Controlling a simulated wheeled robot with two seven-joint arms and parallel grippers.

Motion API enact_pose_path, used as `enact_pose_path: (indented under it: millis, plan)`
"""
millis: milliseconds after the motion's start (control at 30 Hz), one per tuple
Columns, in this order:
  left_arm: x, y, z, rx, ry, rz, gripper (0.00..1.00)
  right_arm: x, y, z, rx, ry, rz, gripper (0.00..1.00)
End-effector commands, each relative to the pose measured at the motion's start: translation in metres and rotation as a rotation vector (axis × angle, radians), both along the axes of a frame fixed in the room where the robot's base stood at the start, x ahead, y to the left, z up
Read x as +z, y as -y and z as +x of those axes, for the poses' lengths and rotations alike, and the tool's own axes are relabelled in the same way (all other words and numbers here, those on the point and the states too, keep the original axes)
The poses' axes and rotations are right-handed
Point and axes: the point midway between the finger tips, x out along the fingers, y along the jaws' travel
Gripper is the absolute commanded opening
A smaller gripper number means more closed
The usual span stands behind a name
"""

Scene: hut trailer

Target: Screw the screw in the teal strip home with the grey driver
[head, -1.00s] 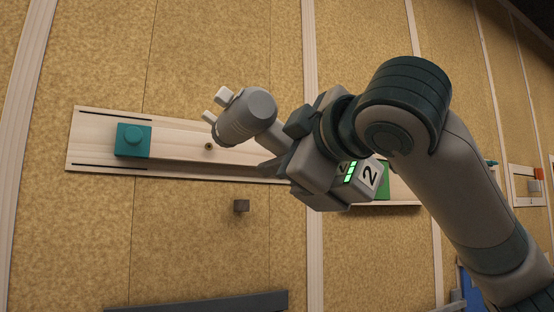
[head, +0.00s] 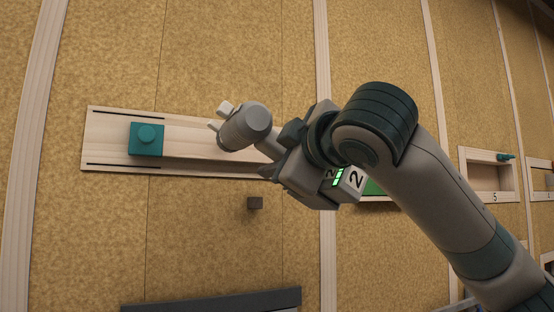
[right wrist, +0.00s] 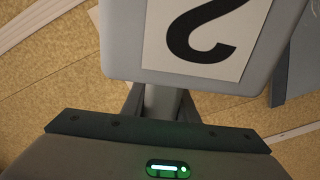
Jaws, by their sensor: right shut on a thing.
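The pale wooden strip (head: 110,150) runs across the tan wall, with a teal block (head: 146,140) near its left end. My right gripper (head: 270,158) is shut on the grey driver (head: 245,126), in front of the strip to the right of the teal block. The driver is a thick grey cylinder with pale prongs on its left side. The screw is not visible now; the driver covers that part of the strip. In the right wrist view a grey round shaft of the driver (right wrist: 162,103) sits between the dark fingers. My left gripper is not in view.
A dark bar (head: 215,299) crosses the bottom. A green patch (head: 375,188) shows behind my right arm.

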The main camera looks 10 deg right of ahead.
Motion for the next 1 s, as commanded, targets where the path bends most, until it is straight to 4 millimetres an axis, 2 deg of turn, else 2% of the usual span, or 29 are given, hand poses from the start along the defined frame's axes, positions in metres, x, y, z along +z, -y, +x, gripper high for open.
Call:
enact_pose_path:
  millis: [633,1000]
  plan:
    - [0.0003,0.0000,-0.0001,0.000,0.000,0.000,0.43,0.0022,0.0003,-0.0006,0.000,0.003,0.002,0.00]
    - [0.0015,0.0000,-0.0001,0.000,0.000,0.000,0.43,0.0022,-0.0023,0.0065,0.002,0.002,0.003,0.00]
